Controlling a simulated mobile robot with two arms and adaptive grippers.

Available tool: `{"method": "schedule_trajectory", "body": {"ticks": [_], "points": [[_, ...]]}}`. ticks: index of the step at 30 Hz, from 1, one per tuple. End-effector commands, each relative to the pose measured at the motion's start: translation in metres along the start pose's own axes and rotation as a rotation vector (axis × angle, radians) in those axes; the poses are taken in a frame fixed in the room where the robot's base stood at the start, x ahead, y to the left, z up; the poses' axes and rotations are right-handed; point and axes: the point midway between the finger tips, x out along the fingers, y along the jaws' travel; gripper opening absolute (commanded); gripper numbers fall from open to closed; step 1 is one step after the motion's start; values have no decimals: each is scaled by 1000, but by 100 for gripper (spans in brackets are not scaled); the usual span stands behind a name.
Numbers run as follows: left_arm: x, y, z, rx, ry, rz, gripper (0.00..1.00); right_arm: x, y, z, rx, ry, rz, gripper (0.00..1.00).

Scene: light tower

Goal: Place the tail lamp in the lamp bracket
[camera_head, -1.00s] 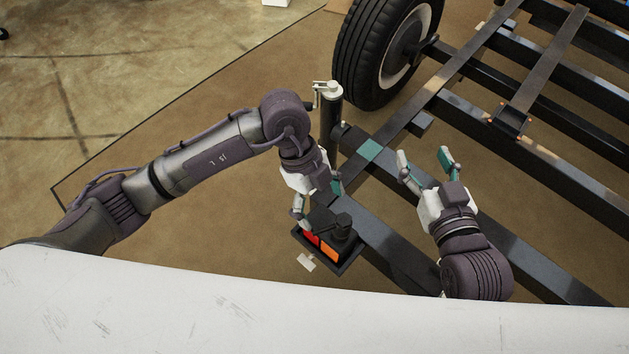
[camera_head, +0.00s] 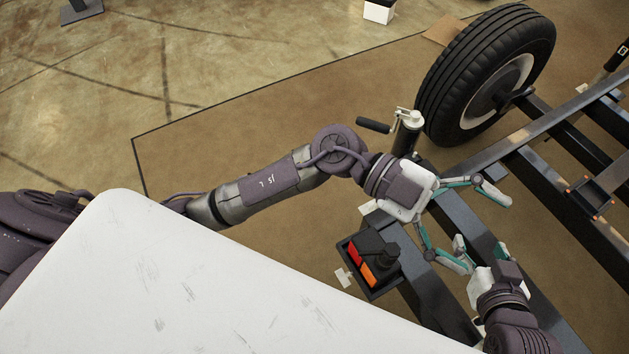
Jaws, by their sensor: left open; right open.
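The tail lamp (camera_head: 360,262), a dark housing with a red and an orange lens, sits within the black rectangular lamp bracket (camera_head: 379,294) beside the trailer's front beam. The bracket's rim shows around it; I cannot tell whether the lamp is fully seated. A dark knob-like part stands at the lamp's right side. My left gripper (camera_head: 470,226) is open and empty, right of the lamp and apart from it, above the beams, its fingers spread to the right. My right gripper (camera_head: 481,247) is open and empty, close to the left gripper's lower finger; I cannot tell whether they touch.
A jack post with a crank (camera_head: 406,135) stands just behind my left wrist. A trailer wheel (camera_head: 487,75) and dark frame beams (camera_head: 575,145) fill the right. A white surface (camera_head: 190,285) covers the lower left. The floor at the upper left is mostly clear.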

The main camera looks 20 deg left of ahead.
Motion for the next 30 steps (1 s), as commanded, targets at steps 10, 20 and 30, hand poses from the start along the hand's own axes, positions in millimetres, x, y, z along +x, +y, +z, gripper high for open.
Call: {"method": "schedule_trajectory", "body": {"ticks": [10,20,30], "points": [[-177,-109,6,-158,-106,-1306,89,0,0,0,0,0,0,68],[-273,48,113,-765,-857,-1477,89,0,0,0,0,0,0,68],[-272,88,120,-887,-980,-1387,89,0,0,0,0,0,-1,68]]}}
